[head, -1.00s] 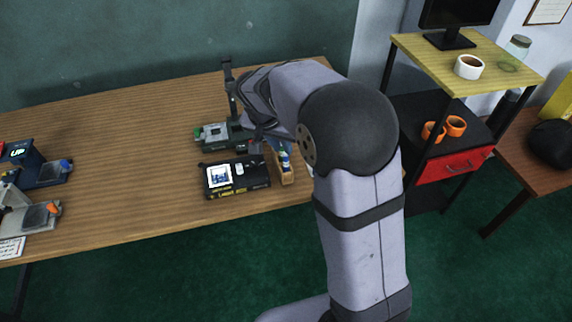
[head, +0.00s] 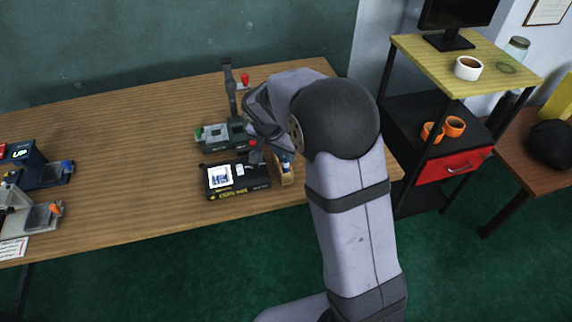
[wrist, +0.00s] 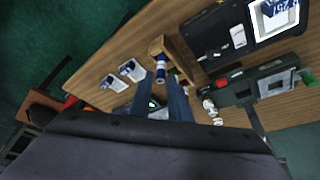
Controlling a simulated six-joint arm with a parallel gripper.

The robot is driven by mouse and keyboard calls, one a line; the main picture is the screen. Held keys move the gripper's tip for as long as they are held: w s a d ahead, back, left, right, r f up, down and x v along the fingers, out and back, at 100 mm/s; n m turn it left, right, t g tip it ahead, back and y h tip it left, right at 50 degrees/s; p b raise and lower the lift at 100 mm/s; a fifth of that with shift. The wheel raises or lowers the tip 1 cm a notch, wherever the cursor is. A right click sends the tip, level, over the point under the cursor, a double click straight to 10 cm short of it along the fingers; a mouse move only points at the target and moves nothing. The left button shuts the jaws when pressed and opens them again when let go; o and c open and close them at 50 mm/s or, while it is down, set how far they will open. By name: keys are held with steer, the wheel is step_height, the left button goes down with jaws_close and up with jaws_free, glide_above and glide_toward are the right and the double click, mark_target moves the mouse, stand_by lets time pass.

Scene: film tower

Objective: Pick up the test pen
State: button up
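The test pen appears to be the small blue-and-white cylinder (wrist: 160,70) in the wrist view, at the wooden holder (wrist: 165,46). In the head view its blue-and-white body (head: 287,166) shows at the wooden holder (head: 287,180), partly covered by my arm. My gripper (wrist: 159,88) has two parted fingers, with the pen just ahead of their tips and roughly midway between them. No contact is clear. In the head view my gripper (head: 262,155) is mostly hidden behind the wrist, close to the holder's left.
A black device (head: 250,184) lies left of the holder. A green device (head: 212,134) with a dark upright post (head: 230,90) stands behind it. More equipment (head: 50,172) sits at the far left. The table (head: 130,130) is clear between.

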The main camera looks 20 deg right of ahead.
mark_target(286, 168)
steer(key=shift+x, duration=1.65)
steer(key=shift+c, duration=0.7)
jaws_close()
